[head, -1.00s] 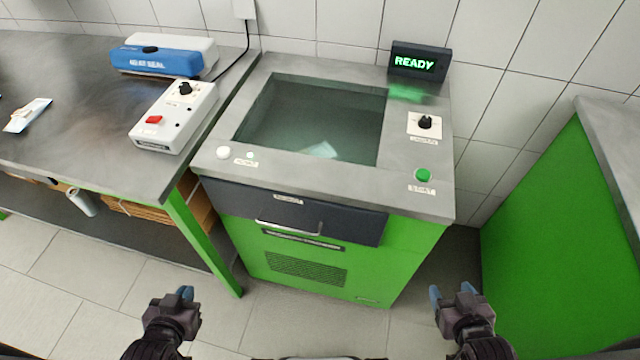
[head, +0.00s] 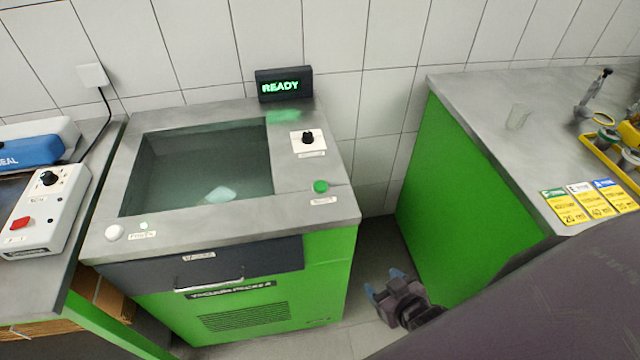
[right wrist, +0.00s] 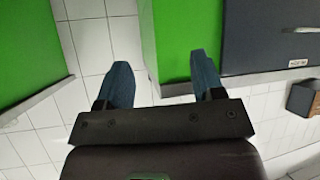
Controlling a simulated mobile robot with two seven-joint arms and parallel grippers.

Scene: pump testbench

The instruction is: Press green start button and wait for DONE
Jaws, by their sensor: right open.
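The green start button (head: 320,186) sits on the right side of the steel top of the green testbench (head: 230,211), above a small label. The display (head: 284,84) at the back of the bench reads READY in green. A black knob (head: 307,138) on a white plate is behind the button. My right gripper (head: 383,285) is low in front of the gap right of the bench, below and apart from the button. It is open and empty; its blue fingers (right wrist: 160,85) stand apart in the right wrist view. My left gripper is not in view.
A glass-topped tank (head: 200,170) with a pale item inside fills the bench top. A control box with a red button (head: 20,223) is at the left. A second green cabinet (head: 450,170) stands right, bearing yellow-and-coloured cards (head: 590,202) and a yellow tray.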

